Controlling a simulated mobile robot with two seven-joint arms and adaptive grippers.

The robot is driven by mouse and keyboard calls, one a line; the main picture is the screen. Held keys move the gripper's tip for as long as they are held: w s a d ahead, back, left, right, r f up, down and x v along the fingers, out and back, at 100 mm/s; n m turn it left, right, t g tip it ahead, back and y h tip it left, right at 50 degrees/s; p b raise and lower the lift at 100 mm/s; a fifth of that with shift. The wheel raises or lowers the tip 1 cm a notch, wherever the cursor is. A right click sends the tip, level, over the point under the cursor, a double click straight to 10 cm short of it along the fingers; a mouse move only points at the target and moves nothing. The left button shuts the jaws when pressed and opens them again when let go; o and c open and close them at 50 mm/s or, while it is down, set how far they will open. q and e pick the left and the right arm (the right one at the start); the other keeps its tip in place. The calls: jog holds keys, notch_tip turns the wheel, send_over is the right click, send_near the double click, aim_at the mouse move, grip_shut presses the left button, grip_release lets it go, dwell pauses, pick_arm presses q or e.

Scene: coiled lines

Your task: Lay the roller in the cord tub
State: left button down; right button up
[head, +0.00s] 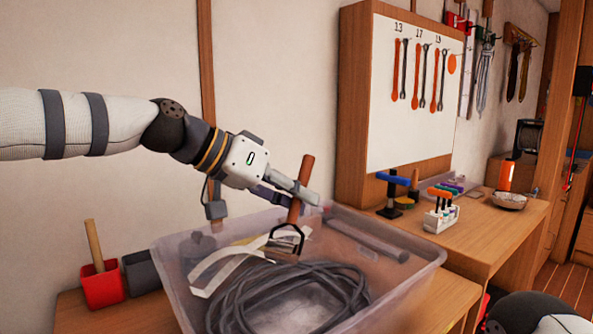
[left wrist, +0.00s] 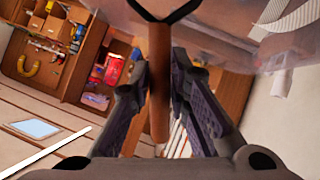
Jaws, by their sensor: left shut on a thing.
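The roller (head: 303,176) has a brown wooden handle and a black fork-shaped head, which hangs down inside the outline of the tub. My left gripper (head: 297,193) is shut on the handle. In the left wrist view the roller's handle (left wrist: 160,85) stands between the two fingers of my left gripper (left wrist: 160,90), with the black fork at the top edge. The cord tub (head: 428,262) is a translucent plastic box holding a coiled dark cord (head: 232,300). I cannot tell whether the roller's head touches the tub's contents. My right gripper is not in view.
Inside the tub also lie a pale strap (head: 212,262) and a grey bar (head: 368,240). A red pot (head: 102,287) with a wooden stick stands left of it. A blue-topped black tool (head: 392,192) and a driver rack (head: 440,214) stand behind it at the right.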

pick_arm(q)
notch_tip(320, 180, down, 7)
jog(key=b, duration=0.1)
jog(key=shift+r, duration=0.1)
dwell(0.3)
jog(key=c, duration=1.4)
grip_release()
jog(key=shift+c, duration=0.2)
jog(key=v, duration=1.2)
